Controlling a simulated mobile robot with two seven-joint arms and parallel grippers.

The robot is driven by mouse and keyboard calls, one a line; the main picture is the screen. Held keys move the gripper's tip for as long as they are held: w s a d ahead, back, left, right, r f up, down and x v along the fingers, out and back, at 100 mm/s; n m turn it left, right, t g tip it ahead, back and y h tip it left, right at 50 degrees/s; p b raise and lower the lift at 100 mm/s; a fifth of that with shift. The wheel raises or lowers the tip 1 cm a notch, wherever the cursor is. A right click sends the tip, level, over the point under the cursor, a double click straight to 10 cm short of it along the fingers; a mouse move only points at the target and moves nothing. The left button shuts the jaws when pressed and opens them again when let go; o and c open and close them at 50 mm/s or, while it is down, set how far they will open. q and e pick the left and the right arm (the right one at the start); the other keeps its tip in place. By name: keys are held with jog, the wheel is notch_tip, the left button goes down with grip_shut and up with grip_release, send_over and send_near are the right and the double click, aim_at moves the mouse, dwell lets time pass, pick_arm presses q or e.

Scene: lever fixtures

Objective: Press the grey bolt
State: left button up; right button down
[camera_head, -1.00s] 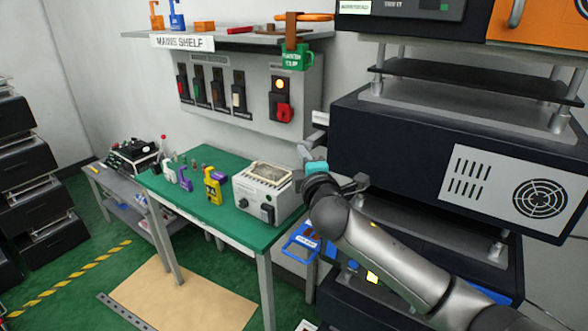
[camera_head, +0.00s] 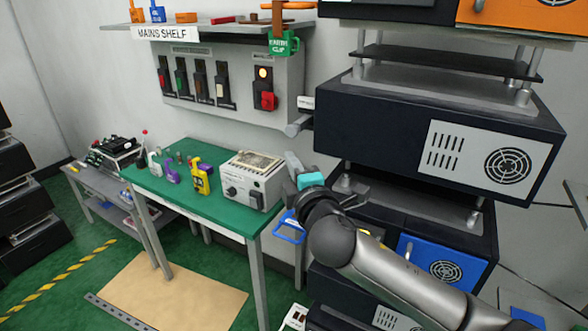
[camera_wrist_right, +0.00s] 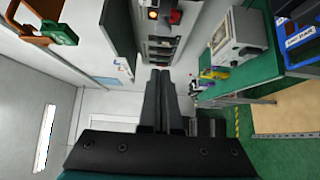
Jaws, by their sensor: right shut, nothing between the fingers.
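My left gripper is not in view.
The dark rack unit (camera_head: 375,135) stands right of my gripper. The green table (camera_head: 185,205) with a grey meter box (camera_head: 245,195) is to the left. A wall panel (camera_head: 285,85) with several levers is behind, under the mains shelf (camera_head: 225,32).

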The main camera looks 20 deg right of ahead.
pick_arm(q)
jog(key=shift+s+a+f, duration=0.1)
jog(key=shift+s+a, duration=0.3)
pick_arm(e)
jog(key=shift+s, duration=0.8)
